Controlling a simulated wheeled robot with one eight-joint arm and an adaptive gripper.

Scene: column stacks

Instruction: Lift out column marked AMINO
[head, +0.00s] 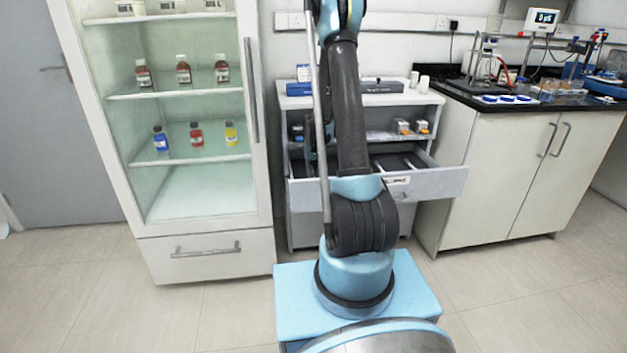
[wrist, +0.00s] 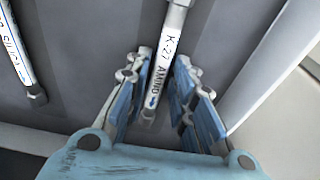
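The column marked AMINO (wrist: 167,52) is a thin white tube with the label "K-27 AMINO" and a blue arrow. It lies in a grey drawer (wrist: 95,45) in the wrist view. My gripper (wrist: 158,82) is open, with its blue-padded fingers on either side of the column's lower end. Gaps show between the column and both fingers. In the head view the open drawer (head: 440,182) is partly hidden by my arm, and my gripper cannot be made out there.
Another labelled column (wrist: 16,50) lies to the left in the drawer, its label only partly readable. A pale drawer wall (wrist: 262,65) rises close on the right. A glass-fronted cabinet (head: 195,190) with bottles stands left, and a bench (head: 545,115) with instruments stands right.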

